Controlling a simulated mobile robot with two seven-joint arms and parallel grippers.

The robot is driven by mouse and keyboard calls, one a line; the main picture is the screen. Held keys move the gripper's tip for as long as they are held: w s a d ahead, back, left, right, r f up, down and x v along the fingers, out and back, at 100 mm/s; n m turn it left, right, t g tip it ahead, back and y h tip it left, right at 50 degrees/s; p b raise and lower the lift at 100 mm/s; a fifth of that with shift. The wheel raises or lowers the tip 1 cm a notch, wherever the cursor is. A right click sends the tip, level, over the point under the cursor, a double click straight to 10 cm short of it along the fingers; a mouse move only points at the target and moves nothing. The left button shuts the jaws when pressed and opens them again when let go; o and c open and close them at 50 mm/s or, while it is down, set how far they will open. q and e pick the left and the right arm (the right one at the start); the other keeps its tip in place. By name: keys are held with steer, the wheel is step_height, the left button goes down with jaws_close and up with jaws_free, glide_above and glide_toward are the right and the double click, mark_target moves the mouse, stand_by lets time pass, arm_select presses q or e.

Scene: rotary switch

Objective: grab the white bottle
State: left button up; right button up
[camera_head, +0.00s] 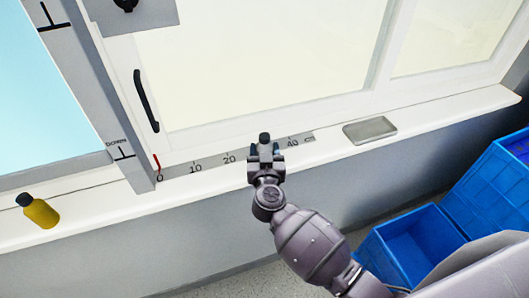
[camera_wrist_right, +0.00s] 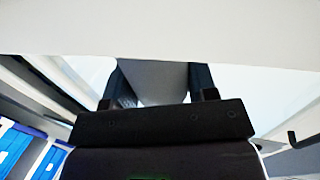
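A small bottle with a dark cap (camera_head: 264,138) stands on the window sill, behind my right gripper (camera_head: 266,158). My gripper hides most of its body, so its white colour does not show clearly. The right fingers lie on either side of it. In the right wrist view, my right gripper (camera_wrist_right: 160,85) has its two dark fingers on both sides of a grey shape that fills most of the gap. Whether the fingers press on it cannot be told. A yellow bottle (camera_head: 40,213) with a black cap stands far left on the sill. My left gripper is not in view.
A ruler strip (camera_head: 195,168) runs along the white sill (camera_head: 330,146). A shallow grey tray (camera_head: 369,129) lies to the right. Blue crates (camera_head: 412,241) stand below at the right. A black window handle (camera_head: 146,101) is at the left; the window glass rises behind the sill.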

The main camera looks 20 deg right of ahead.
steer(key=c, duration=0.4)
